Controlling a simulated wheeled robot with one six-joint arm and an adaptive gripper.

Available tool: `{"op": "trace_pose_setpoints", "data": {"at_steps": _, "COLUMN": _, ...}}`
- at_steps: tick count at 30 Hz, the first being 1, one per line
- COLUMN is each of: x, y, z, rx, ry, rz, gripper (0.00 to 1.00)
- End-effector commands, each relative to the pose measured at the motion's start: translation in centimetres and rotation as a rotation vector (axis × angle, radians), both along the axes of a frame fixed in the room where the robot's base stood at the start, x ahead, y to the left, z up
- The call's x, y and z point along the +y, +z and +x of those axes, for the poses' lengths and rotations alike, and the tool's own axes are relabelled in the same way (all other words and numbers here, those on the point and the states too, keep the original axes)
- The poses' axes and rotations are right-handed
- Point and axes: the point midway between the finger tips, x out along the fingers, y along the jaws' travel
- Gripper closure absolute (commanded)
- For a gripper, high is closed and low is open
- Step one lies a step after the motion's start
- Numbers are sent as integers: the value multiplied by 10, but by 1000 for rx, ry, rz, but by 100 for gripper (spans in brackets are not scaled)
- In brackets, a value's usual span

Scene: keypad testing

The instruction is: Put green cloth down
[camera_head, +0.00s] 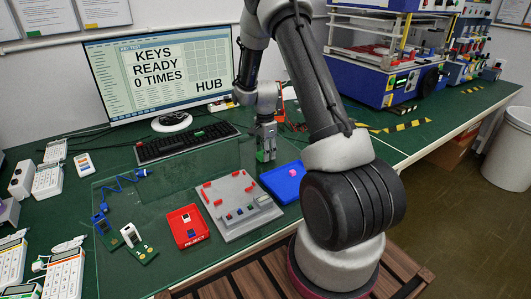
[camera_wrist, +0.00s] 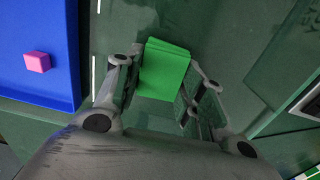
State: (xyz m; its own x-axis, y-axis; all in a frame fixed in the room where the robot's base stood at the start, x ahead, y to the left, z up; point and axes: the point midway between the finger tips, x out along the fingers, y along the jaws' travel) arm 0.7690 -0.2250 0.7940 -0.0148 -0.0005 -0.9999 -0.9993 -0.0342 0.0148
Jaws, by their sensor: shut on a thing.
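A green cloth (camera_wrist: 165,68) is a bright green folded block between the fingers of my gripper (camera_wrist: 160,92) in the wrist view. My gripper is shut on it. In the head view, my gripper (camera_head: 266,152) points down over the green bench, beyond the blue tray, with a bit of the green cloth (camera_head: 261,156) showing at its tips. I cannot tell whether the cloth touches the bench.
A blue tray (camera_head: 290,196) with a small pink cube (camera_wrist: 37,62) lies beside my gripper. A grey fixture (camera_head: 236,222) and a red tray (camera_head: 188,240) are nearer. A keyboard (camera_head: 187,141) and monitor (camera_head: 110,85) stand behind left.

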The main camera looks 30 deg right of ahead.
Motion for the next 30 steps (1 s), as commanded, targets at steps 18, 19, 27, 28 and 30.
{"op": "trace_pose_setpoints", "data": {"at_steps": 18, "x": 0, "y": -7, "z": 0, "rx": -1, "ry": 0, "rz": 0, "gripper": 39}}
{"op": "trace_pose_setpoints", "data": {"at_steps": 19, "x": 0, "y": -7, "z": 0, "rx": -1, "ry": 0, "rz": 0, "gripper": 39}}
{"op": "trace_pose_setpoints", "data": {"at_steps": 27, "x": 0, "y": -1, "z": 1, "rx": -2, "ry": 0, "rz": 0, "gripper": 39}}
{"op": "trace_pose_setpoints", "data": {"at_steps": 28, "x": 0, "y": 2, "z": 1, "rx": -3, "ry": 0, "rz": -1, "gripper": 39}}
{"op": "trace_pose_setpoints", "data": {"at_steps": 30, "x": 0, "y": 14, "z": 2, "rx": -5, "ry": 0, "rz": -1, "gripper": 39}}
